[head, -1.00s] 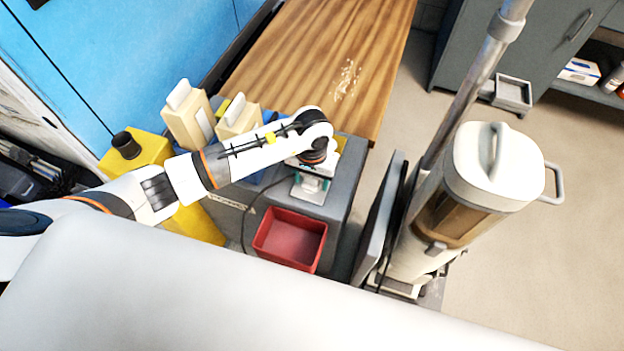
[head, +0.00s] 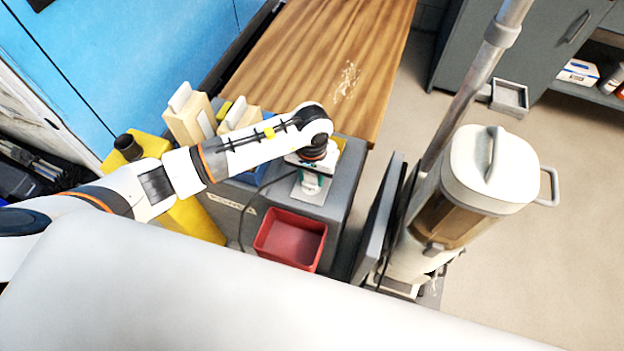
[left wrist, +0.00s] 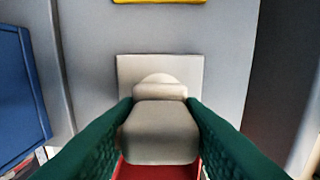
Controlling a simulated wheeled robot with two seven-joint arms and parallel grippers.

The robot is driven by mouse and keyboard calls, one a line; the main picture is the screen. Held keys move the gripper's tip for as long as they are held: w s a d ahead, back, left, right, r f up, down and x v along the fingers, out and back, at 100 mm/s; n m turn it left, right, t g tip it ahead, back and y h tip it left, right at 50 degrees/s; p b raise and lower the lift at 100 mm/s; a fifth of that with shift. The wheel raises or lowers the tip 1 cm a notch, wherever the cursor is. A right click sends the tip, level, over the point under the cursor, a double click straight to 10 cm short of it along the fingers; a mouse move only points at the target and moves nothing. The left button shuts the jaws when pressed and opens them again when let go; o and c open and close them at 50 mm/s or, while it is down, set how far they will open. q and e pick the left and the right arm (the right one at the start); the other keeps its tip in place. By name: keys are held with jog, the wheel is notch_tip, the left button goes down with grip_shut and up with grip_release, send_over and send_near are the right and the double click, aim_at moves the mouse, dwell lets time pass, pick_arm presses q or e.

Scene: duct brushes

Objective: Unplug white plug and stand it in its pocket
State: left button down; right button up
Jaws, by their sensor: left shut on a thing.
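The white plug (left wrist: 160,130) is between the green fingers of my left gripper (left wrist: 158,122) in the left wrist view, and the fingers press on both its sides. A pale square plate (left wrist: 190,68) on the grey surface lies just behind and below the plug. I cannot tell whether the plug is still seated in it. In the head view my left gripper (head: 312,178) points down over the grey cart top, above the pale plate (head: 307,195). The wrist hides most of the plug there. My right gripper is not in view. I cannot make out the pocket.
A red bin (head: 290,238) hangs at the cart's (head: 338,205) near side. Cream bottles (head: 188,118) and a yellow container (head: 190,215) stand to the left. A wooden table (head: 320,55) lies behind. A vacuum canister (head: 480,180) stands to the right. The floor at far right is clear.

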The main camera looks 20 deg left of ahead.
pick_arm(q)
jog(key=shift+r+p, duration=0.95)
jog(key=shift+r, duration=1)
jog(key=shift+r, duration=0.1)
jog(key=shift+r+p, duration=0.3)
jog(key=shift+r, duration=1.05)
